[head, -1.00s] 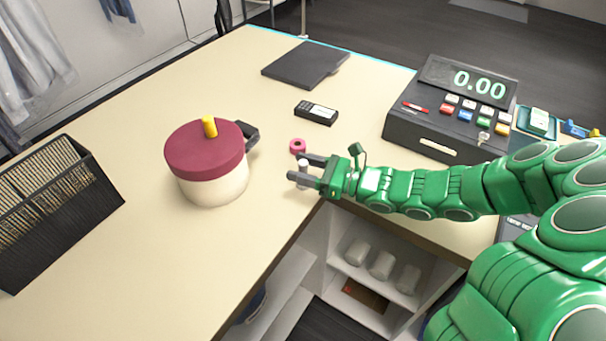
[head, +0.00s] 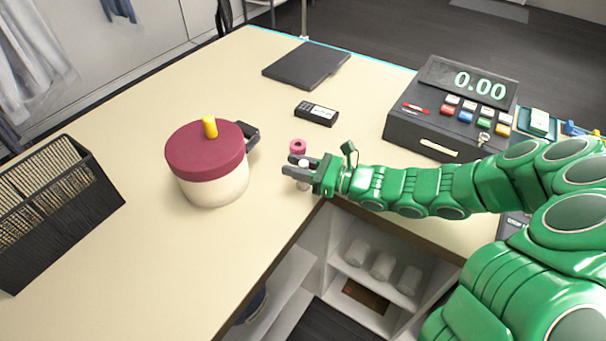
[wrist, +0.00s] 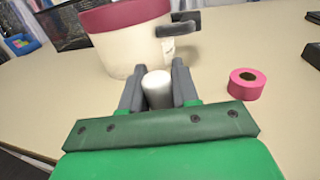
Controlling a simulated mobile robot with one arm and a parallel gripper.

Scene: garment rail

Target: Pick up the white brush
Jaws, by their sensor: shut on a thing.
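The white brush (wrist: 157,88) shows as a small white upright cylinder between the dark fingers of my gripper (wrist: 158,82) in the wrist view. In the head view my gripper (head: 297,170) is at the table's near edge, shut on the white brush (head: 303,186), whose top and lower end show past the fingers. The rest of the brush is hidden by the fingers. I cannot tell whether its lower end touches the table.
A cream pot with a maroon lid (head: 207,165) stands left of my gripper. A pink tape roll (head: 298,146) lies just behind it. A black handset (head: 316,113), a dark flat folder (head: 306,65) and a cash register (head: 452,110) are farther back. A black basket (head: 60,205) is at left.

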